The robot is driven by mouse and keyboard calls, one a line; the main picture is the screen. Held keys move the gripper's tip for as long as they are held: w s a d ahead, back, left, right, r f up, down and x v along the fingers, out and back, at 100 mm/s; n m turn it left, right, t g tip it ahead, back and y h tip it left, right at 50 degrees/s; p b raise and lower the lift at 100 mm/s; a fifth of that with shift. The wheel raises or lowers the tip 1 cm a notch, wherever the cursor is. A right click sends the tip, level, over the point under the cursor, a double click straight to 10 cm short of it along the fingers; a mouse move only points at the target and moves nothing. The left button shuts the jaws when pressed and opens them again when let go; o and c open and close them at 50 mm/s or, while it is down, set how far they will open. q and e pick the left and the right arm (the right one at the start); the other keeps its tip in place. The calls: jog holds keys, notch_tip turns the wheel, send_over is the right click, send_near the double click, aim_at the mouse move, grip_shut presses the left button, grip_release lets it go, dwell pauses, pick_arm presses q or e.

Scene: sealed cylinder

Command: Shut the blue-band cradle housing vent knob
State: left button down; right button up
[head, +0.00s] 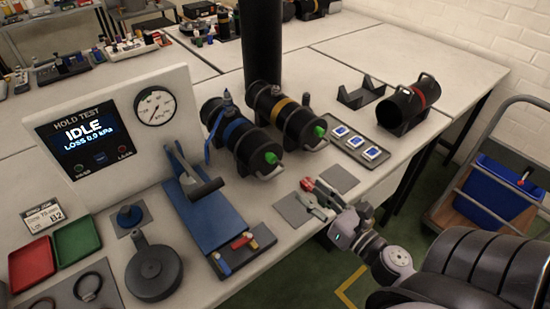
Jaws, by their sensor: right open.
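The blue-band housing (237,140) is a black cylinder lying in a cradle on the table, with a blue band round it. A green knob (271,158) sits on its near end, and a small grey fitting (227,98) stands on top. I cannot tell from this view how far either is turned. My right gripper (314,196) is open and empty, low over the table to the right of and nearer than the housing, apart from the green knob. A red part shows at its tips; I cannot tell what it is. My left gripper is not in view.
A yellow-band housing (284,113) with a green end knob stands close on the right. A hold test panel (110,130) reads IDLE. A blue lever fixture (215,215) is in front. A red-band cylinder (407,107) lies at the back right. A trolley (495,185) stands beyond the table edge.

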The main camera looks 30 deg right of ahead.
aim_at(274, 160)
jog(key=w+p, duration=0.1)
jog(key=w, duration=0.3)
jog(key=w+p, duration=0.1)
jog(key=w, duration=0.4)
jog(key=w+a+p, duration=0.1)
jog(key=w+p, duration=0.1)
jog(key=w, duration=0.2)
jog(key=shift+w, duration=0.2)
jog(key=shift+w+a+f, duration=0.1)
jog(key=shift+w, duration=0.45)
jog(key=shift+c, duration=0.4)
grip_shut()
